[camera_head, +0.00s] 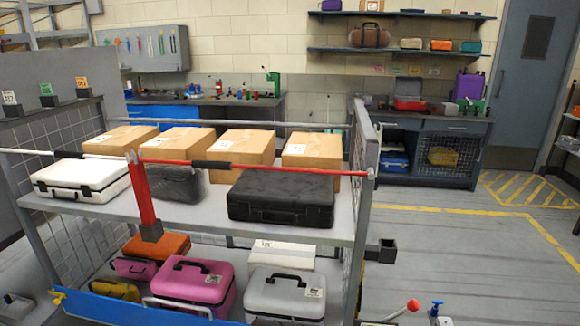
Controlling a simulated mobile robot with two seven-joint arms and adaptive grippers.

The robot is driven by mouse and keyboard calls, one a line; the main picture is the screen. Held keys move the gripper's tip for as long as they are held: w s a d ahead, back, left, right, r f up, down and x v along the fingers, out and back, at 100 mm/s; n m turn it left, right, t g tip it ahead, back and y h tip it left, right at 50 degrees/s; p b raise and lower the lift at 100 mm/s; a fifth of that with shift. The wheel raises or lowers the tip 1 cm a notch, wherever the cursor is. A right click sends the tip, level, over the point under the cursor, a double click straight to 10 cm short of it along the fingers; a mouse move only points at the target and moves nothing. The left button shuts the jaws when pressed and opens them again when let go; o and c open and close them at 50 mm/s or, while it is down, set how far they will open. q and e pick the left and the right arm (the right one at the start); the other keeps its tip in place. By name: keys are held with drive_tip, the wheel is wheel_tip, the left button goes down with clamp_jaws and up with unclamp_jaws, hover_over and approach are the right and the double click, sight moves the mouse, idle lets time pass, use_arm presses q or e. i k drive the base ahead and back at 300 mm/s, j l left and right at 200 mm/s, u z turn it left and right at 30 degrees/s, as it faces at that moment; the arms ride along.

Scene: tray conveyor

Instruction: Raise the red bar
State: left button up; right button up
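A mostly red bar (285,169) with a black section runs nearly level across the right front of the upper shelf. Its right end is at the shelf's right front post. Its left end meets an upright red post (146,195) with a dark grey foot. Neither of my grippers is in view.
The upper shelf (195,212) holds cardboard boxes (247,148), a white case (82,180) and black cases (282,198). Pink and silver cases sit below, behind a blue front panel (130,305). A red-knobbed lever (412,306) stands at bottom right. Floor (460,250) is clear at right.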

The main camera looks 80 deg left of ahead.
sight(197, 164)
drive_tip(key=u, duration=3)
